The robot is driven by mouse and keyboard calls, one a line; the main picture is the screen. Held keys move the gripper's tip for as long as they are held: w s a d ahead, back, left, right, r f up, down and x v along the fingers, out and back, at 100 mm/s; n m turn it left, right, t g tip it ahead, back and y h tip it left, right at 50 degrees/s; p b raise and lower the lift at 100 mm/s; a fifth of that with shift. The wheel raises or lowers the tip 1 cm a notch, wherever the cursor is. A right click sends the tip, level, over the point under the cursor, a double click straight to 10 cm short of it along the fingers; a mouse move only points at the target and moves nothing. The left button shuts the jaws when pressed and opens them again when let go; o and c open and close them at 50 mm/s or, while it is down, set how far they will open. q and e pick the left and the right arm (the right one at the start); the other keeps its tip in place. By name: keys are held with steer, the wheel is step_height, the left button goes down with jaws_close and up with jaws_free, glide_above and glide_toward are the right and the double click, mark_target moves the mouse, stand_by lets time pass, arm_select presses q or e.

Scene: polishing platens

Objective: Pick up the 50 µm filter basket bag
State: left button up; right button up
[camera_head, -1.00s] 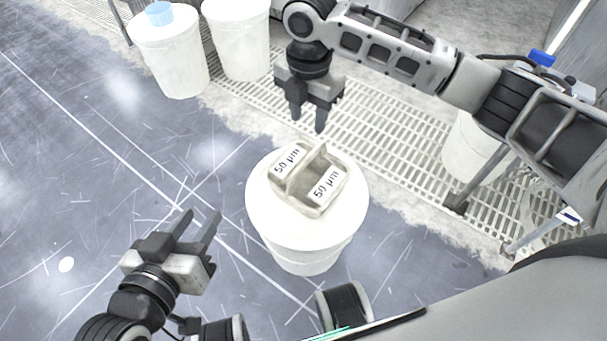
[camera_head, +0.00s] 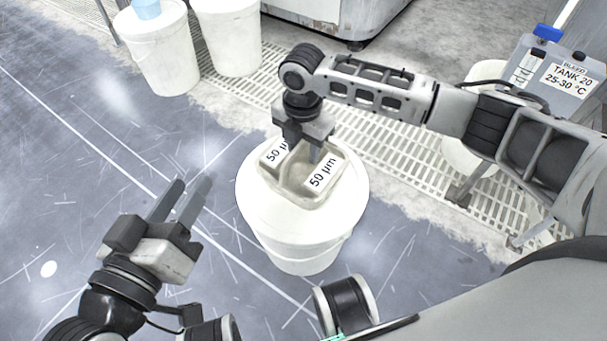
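The 50 µm filter basket bag (camera_head: 297,187) is a pale beige two-compartment holder with two white "50 µm" labels. It sits on the white lid of a round bucket (camera_head: 300,240). My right gripper (camera_head: 302,150) points down at the far part of the basket, with its dark fingers apart on either side of the central divider. The gripper covers the divider's top and part of one label, and contact cannot be told. My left gripper (camera_head: 182,198) is open and empty, left of the bucket.
Two more white buckets (camera_head: 160,55) (camera_head: 229,38) stand at the upper left, one with a blue item (camera_head: 147,9) on top. A grating strip (camera_head: 390,150) runs behind the basket. The blue-grey floor at left is clear.

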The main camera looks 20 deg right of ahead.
steer(key=shift+f, duration=0.5)
steer(key=shift+c, duration=0.3)
jaws_close()
steer(key=shift+r, duration=0.1)
